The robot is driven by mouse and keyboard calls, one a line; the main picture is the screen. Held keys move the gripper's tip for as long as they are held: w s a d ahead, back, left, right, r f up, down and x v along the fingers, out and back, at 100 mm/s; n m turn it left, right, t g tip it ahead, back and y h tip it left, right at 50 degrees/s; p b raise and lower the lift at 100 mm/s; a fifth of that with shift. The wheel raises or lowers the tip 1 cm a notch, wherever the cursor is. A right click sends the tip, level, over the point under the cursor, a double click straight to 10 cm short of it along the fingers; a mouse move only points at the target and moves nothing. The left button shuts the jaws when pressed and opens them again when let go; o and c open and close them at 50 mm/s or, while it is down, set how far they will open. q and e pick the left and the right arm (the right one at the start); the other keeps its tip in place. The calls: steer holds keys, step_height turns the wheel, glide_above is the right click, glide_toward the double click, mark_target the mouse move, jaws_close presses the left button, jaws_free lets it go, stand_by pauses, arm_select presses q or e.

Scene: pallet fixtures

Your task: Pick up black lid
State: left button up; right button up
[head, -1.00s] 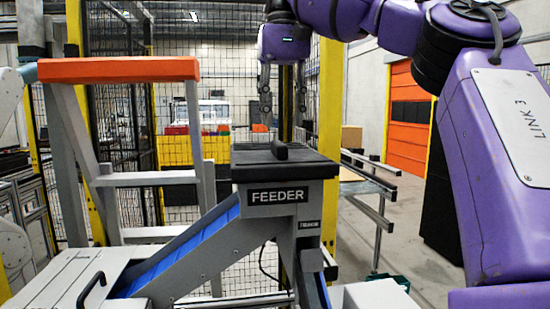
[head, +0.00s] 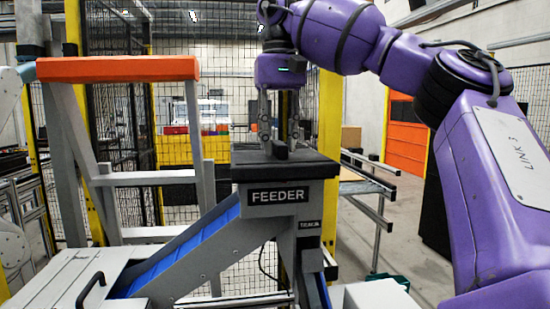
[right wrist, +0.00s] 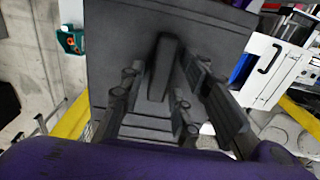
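The black lid (head: 310,165) lies flat on top of the feeder (head: 222,262), with a raised bar handle (head: 280,152) in its middle. In the right wrist view the lid (right wrist: 118,45) fills the centre, and its handle (right wrist: 162,72) points away from the camera. My right gripper (head: 279,147) hangs straight down over the lid. It is open, with one finger on each side of the handle and visible gaps between fingers and handle in the right wrist view. Whether the fingertips touch the lid's top is unclear. My left gripper is not in view.
A grey frame with an orange top bar (head: 118,69) stands left of the feeder. A blue chute (head: 190,248) slopes down to a white box with a black handle (head: 90,291). A yellow post (head: 329,110) and mesh fence stand behind.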

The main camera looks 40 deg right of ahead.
jaws_close()
steer(key=shift+r, duration=0.15)
step_height(320, 180, up, 10)
stand_by(1.0)
